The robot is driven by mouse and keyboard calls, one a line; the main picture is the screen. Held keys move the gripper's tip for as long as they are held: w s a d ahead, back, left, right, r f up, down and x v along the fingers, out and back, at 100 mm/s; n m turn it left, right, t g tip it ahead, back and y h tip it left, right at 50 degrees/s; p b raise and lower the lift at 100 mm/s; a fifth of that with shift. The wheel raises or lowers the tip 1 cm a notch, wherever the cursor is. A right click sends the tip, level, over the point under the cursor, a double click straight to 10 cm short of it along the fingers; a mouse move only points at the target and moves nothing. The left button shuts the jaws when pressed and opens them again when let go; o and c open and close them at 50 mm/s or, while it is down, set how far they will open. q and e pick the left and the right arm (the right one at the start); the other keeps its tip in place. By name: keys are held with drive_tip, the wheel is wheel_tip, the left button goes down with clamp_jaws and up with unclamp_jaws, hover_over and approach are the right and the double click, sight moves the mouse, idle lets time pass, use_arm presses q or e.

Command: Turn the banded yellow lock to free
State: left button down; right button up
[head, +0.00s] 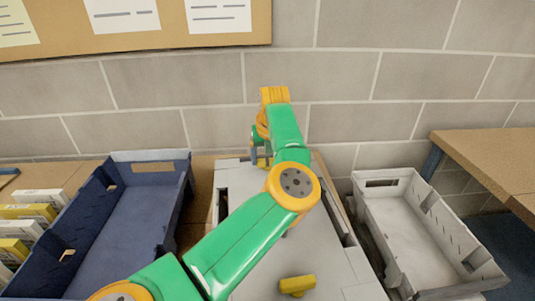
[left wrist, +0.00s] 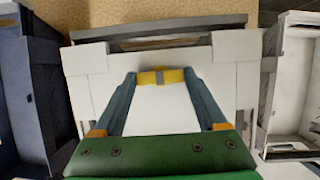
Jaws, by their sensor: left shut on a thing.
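The banded yellow lock (left wrist: 147,78) is a short yellow bar with a grey band (left wrist: 160,77) around its middle. In the left wrist view it lies crosswise between my two blue-grey fingertips, on the light grey panel of a case (left wrist: 160,110). My left gripper (left wrist: 160,76) is shut on its two ends. In the head view my left gripper (head: 262,160) is at the far part of the case (head: 335,262), mostly hidden by my green arm; only a bit of yellow shows there. A second yellow lock (head: 297,285), with no band visible, sits near the case's front. My right gripper is out of view.
A dark blue crate (head: 125,225) stands left of the case, with yellow and white boxes (head: 30,212) beyond it. A pale grey crate (head: 395,210) stands to the right, beside a wooden surface (head: 490,160). A block wall (head: 340,80) closes the back.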

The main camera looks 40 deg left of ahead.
use_arm(q)
drive_tip(key=shift+a+f, duration=0.25)
drive_tip(key=shift+a, duration=0.45)
unclamp_jaws()
drive_tip(key=shift+d+r, duration=0.15)
drive_tip(key=shift+d, duration=0.05)
drive_tip(key=b+v, duration=0.1)
drive_tip(key=v, duration=0.5)
drive_tip(key=shift+d+r+b, duration=0.15)
drive_tip(key=shift+r+b, duration=0.05)
drive_tip(key=shift+b, duration=0.15)
drive_tip(key=shift+r, duration=0.2)
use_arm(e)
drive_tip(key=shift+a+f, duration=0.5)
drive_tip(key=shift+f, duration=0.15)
